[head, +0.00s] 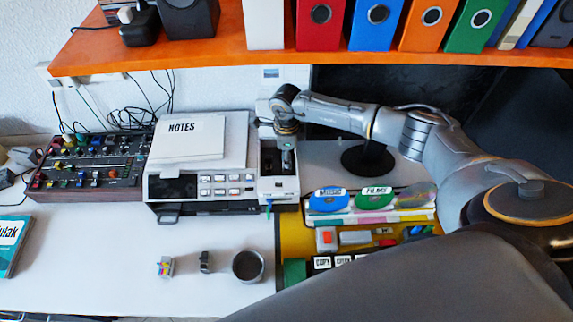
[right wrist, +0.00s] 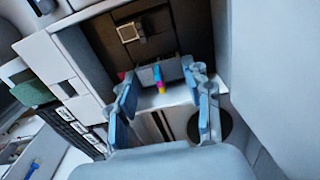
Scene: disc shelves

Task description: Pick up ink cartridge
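My right gripper (head: 287,155) reaches down into the open bay of the printer (head: 205,175) in the head view. In the right wrist view its two blue-padded fingers (right wrist: 160,84) are spread apart. A grey ink cartridge (right wrist: 173,70) with cyan, yellow and magenta marks sits in the bay, between and just beyond the fingertips. I see no finger closed on it. In the head view the arm hides this cartridge. Another small block with coloured marks (head: 165,267), like a cartridge, lies on the white desk. My left gripper is not in view.
A dark mug (head: 248,266) and a small dark object (head: 206,262) stand on the desk. An audio mixer (head: 92,167) is left of the printer, and a tray of discs (head: 372,205) is right. An orange shelf (head: 190,50) with binders hangs above. The front desk is mostly clear.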

